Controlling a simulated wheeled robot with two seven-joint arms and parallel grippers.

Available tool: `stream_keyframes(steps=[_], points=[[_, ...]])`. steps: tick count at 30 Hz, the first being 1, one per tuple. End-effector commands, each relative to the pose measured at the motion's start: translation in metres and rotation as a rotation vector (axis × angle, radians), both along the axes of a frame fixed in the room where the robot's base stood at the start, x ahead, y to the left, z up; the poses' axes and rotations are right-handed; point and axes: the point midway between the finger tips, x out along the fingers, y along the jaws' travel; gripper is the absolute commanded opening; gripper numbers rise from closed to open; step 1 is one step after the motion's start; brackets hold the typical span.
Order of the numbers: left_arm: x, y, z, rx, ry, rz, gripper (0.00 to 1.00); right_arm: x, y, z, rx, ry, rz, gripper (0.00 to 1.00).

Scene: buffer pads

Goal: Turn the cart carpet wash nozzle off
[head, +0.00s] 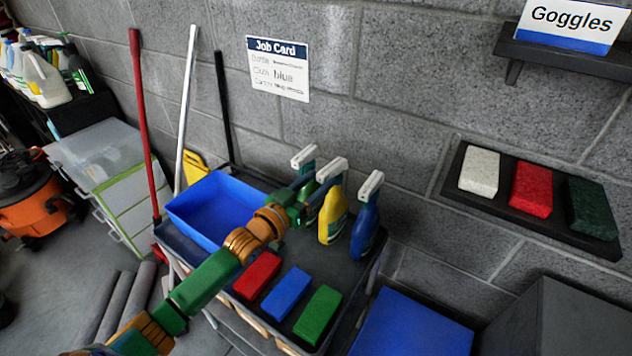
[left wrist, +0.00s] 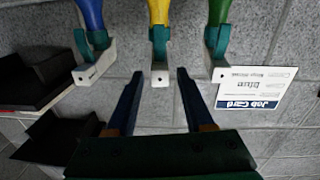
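Three spray bottles with white nozzle heads and teal triggers stand in a row on the cart (head: 240,285). The yellow bottle (head: 332,222) is in the middle, the blue bottle (head: 364,236) at right, and the green bottle (head: 308,190) behind, partly hidden by my gripper. I cannot read which is the carpet wash. My left gripper (head: 318,186) is open beside the bottle heads. In the left wrist view, which looks upside down, the yellow bottle's nozzle (left wrist: 159,76) lies in line with the gap between my fingers (left wrist: 158,84). No contact is clear. My right gripper is not in view.
The cart also holds a blue tub (head: 213,205) and red (head: 257,275), blue (head: 287,292) and green (head: 318,315) blocks. A Job Card (head: 278,68) reading "blue" hangs on the wall. A shelf (head: 535,215) with three pads is at right.

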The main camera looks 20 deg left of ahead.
Motion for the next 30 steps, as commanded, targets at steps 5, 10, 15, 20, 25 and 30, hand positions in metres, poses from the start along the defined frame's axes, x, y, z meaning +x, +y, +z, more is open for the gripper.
stream_keyframes(steps=[5,10,15,20,25,30], points=[[-0.002,0.000,0.001,0.001,0.000,0.000,0.53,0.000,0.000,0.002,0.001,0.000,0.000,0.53],[-0.024,0.005,0.004,0.001,0.004,0.000,0.53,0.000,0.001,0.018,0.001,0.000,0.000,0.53],[-0.047,0.010,-0.001,0.002,0.001,-0.001,0.53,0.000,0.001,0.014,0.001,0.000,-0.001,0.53],[-0.065,0.014,0.000,0.001,0.000,0.000,0.53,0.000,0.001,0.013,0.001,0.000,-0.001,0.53],[-0.069,0.014,0.001,0.002,-0.001,-0.001,0.53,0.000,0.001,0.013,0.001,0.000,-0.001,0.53],[-0.069,0.014,0.001,0.002,-0.001,0.000,0.53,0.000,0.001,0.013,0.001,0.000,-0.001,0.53]])
